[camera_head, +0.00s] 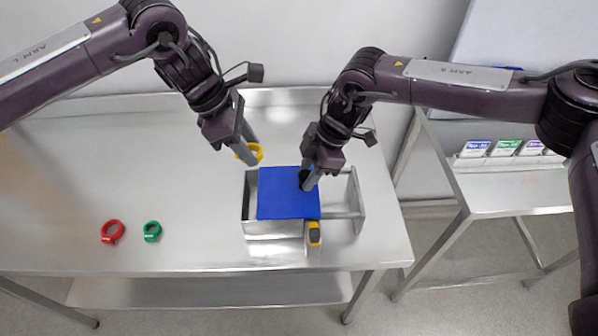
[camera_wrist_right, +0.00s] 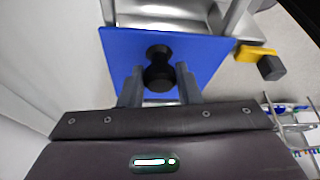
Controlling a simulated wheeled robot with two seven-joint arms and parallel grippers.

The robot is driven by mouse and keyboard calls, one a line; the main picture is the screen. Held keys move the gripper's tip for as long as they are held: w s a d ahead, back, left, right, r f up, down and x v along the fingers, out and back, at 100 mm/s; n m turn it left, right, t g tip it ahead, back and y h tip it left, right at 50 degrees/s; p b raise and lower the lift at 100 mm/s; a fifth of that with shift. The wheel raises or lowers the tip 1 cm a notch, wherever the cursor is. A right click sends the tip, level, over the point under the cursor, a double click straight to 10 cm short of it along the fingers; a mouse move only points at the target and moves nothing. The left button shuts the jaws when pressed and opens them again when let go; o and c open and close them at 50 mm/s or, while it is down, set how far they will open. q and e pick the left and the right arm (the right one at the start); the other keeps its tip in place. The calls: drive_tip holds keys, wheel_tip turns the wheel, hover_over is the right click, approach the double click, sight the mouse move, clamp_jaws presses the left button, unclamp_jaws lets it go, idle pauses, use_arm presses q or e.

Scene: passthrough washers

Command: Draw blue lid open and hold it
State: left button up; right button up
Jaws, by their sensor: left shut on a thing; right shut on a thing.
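The blue lid (camera_head: 280,200) is a flat plate over part of a metal box (camera_head: 262,232). The box shows open at the right of the lid, with a narrow gap at the left. My right gripper (camera_head: 307,184) is shut on the lid's black knob (camera_wrist_right: 159,70), near the lid's right side. In the right wrist view the fingers (camera_wrist_right: 160,88) stand on either side of the knob above the blue lid. My left gripper (camera_head: 250,158) is shut on a yellow ring (camera_head: 258,149) and holds it behind the box's left part. The box's inside is hidden under the lid.
A red ring (camera_head: 113,231) and a green ring (camera_head: 153,231) lie on the metal table (camera_head: 195,190), left of the box. A yellow and black part (camera_head: 314,234) is at the box's front. A side table (camera_head: 510,190) at right holds small labelled cards.

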drive_tip(key=d, duration=0.7)
drive_tip(key=shift+d, duration=0.3)
drive_tip(key=shift+w+r, duration=0.1)
